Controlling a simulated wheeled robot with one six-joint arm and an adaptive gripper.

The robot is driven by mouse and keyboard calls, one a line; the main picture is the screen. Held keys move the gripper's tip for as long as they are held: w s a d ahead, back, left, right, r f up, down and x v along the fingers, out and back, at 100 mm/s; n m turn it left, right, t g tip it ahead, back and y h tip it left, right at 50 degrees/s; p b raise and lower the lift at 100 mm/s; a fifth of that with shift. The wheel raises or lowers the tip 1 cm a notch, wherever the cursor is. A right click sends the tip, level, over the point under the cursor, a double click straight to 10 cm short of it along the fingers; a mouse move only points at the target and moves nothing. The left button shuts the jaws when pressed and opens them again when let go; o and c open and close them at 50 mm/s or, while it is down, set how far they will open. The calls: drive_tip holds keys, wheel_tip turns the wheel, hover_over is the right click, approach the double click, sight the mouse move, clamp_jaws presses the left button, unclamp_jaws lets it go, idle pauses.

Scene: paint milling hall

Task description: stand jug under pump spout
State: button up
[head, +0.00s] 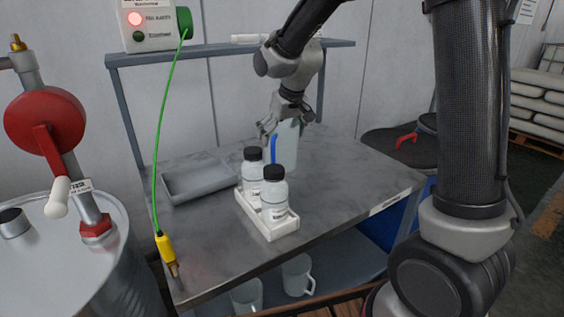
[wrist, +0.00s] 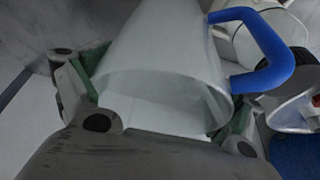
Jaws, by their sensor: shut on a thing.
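A pale jug (head: 287,146) with a blue handle is at the back of the steel bench, behind two bottles. My gripper (head: 279,126) is at the jug's upper part and shut on it. In the wrist view the jug (wrist: 165,50) lies between the two finger pads, its wide opening toward the camera and its blue handle (wrist: 268,45) to the right. I cannot tell whether its base touches the bench. The red hand pump (head: 45,122) stands on a drum at the far left. Its spout is not clearly visible.
The steel bench (head: 335,195) carries a grey tray (head: 197,179) and a white caddy (head: 270,228) with two black-capped bottles. A green cable with a yellow clamp (head: 166,250) hangs at the bench's left edge. The metal drum (head: 60,260) is left of the bench. A shelf runs behind.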

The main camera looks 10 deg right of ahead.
sight(280, 154)
wheel_tip(280, 154, down, 7)
drive_tip(key=shift+r, duration=0.15)
idle(0.4)
drive_tip(key=o, duration=0.7)
